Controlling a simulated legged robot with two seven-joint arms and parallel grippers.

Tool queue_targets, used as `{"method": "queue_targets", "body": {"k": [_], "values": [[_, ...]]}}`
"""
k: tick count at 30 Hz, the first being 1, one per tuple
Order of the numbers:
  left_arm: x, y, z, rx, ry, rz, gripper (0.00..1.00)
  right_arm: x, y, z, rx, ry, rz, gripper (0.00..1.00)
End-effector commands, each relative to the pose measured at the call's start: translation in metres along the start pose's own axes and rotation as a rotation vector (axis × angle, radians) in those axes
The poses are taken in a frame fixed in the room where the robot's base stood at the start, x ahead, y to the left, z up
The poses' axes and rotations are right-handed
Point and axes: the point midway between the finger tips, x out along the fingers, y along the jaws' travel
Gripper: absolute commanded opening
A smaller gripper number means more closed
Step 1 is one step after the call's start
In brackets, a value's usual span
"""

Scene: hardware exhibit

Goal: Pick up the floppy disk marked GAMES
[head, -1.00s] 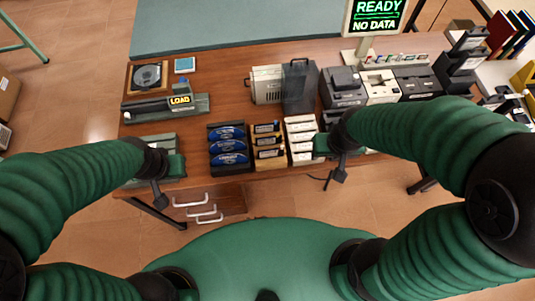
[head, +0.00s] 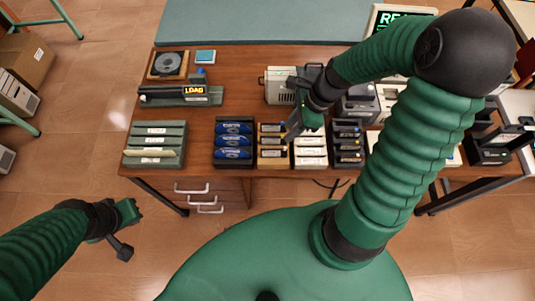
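Disk racks stand in a row along the table's near edge: a green rack (head: 129,159), a rack of blue disks (head: 233,141), a tan rack (head: 271,162), a white rack (head: 310,160) and a black rack (head: 347,143). The labels are too small to read, so I cannot tell which disk is marked GAMES. My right gripper (head: 300,124) is over the tan and white racks and hides part of them; whether it touches a disk is unclear. My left gripper (head: 130,213) is off the table at lower left, over the floor. Its fingers are too unclear to judge.
A LOAD unit (head: 180,97) and a round disc on a wooden base (head: 168,66) stand at the back left. A beige case (head: 281,85) stands behind the racks. Bare wooden tabletop (head: 235,95) lies between them. My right arm covers much of the right side.

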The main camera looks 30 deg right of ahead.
Motion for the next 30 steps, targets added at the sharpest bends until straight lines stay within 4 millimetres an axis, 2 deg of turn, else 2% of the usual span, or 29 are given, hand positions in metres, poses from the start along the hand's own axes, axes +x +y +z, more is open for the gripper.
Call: {"method": "queue_targets", "body": {"k": [1, 3, 9, 14, 22, 30], "values": [[0.003, 0.0, 0.001, 0.0, 0.0, 0.0, 0.0, 0.016, 0.002, 0.0, -0.002, -0.003, 0.009, 0.29], [0.005, 0.0, 0.001, 0.0, 0.0, 0.0, 0.0, 0.035, 0.001, -0.001, -0.002, -0.004, 0.009, 0.29], [0.009, 0.0, 0.002, 0.0, 0.0, 0.0, 0.0, 0.082, 0.0, -0.002, -0.004, -0.003, 0.007, 0.29], [0.01, 0.0, 0.002, 0.0, 0.0, 0.0, 0.0, 0.098, -0.001, -0.003, -0.004, -0.002, 0.003, 0.29], [0.008, 0.0, 0.002, 0.0, 0.0, 0.0, 0.0, 0.142, -0.005, -0.002, -0.004, -0.002, 0.004, 0.29], [0.009, 0.0, 0.002, 0.0, 0.0, 0.0, 0.0, 0.146, -0.006, -0.003, -0.005, -0.002, 0.0, 0.28]]}}
